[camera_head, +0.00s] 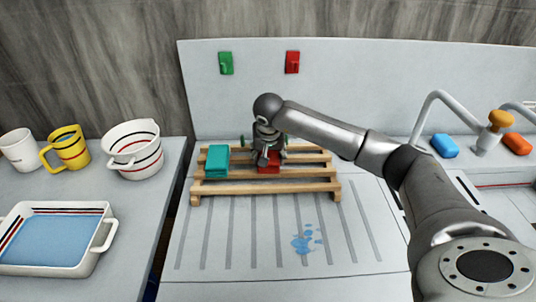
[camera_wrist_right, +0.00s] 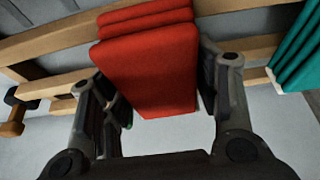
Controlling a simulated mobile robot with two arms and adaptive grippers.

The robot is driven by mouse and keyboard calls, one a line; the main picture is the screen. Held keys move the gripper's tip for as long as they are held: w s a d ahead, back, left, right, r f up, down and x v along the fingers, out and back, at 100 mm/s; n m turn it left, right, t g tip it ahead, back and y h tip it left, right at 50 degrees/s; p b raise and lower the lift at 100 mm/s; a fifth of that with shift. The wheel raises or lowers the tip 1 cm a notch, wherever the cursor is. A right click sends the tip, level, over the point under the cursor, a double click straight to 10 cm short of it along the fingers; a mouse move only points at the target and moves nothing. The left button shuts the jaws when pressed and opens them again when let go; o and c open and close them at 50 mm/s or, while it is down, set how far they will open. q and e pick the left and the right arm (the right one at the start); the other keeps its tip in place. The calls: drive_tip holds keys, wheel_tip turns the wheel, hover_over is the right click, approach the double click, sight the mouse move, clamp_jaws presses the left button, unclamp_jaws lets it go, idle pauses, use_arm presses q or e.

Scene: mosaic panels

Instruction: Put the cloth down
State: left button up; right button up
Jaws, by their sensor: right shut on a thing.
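A folded red cloth (camera_wrist_right: 152,65) is between the fingers of my right gripper (camera_wrist_right: 160,100) in the right wrist view. In the head view the red cloth (camera_head: 269,163) shows just under my right gripper (camera_head: 266,156), at the middle of a wooden slatted rack (camera_head: 318,186). The gripper is shut on the cloth and hides part of it. I cannot tell whether the cloth rests on the slats. A folded teal cloth (camera_head: 217,158) lies on the rack's left part; its edge also shows in the right wrist view (camera_wrist_right: 298,58). My left gripper is not in view.
A green hook (camera_head: 226,63) and a red hook (camera_head: 292,62) are on the back panel. Blue spots (camera_head: 305,240) mark the grooved drainboard (camera_head: 270,230). A tray (camera_head: 98,258), a yellow mug (camera_head: 68,150) and a bowl (camera_head: 133,150) stand left. Blue (camera_head: 444,146) and orange (camera_head: 517,144) sponges lie right.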

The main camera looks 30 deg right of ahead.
drive_tip(key=o, duration=0.9)
drive_tip(key=shift+r+p, duration=0.35)
drive_tip(key=shift+p, duration=0.05)
drive_tip(key=b+v, duration=0.2)
drive_tip(key=v, duration=1)
drive_tip(key=shift+r, duration=0.15)
drive_tip(key=shift+w, duration=0.1)
